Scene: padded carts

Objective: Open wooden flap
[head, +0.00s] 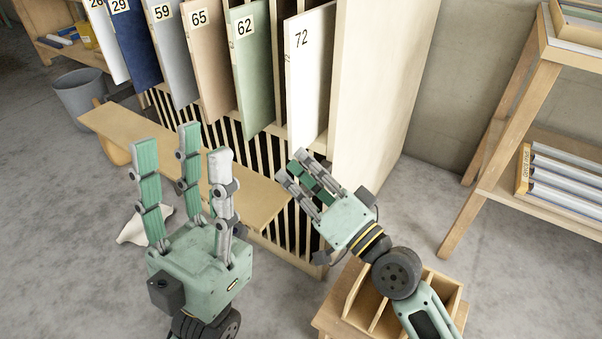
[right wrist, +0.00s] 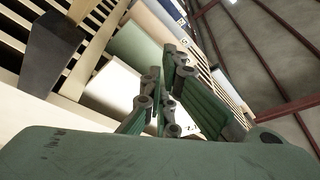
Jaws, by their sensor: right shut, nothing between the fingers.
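The wooden flap (head: 115,131) is a long, flat tan board along the front of a slatted rack in the head view, sticking out below the numbered panels. My left gripper (head: 183,148) stands in front of it with its fingers spread and pointing up, open and empty. It covers part of the board. My right gripper (head: 301,172) is shut and empty, its fingertips close to the flap's right end and below the white panel 72 (head: 311,75). I cannot tell whether they touch the flap. Its fingers also show close together in the right wrist view (right wrist: 168,92).
The rack's tall pale side (head: 375,85) rises right of panel 72. A wooden shelf (head: 555,205) stands at the right. A divided wooden box (head: 452,292) lies under my right arm. A grey bin (head: 82,92) stands far left.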

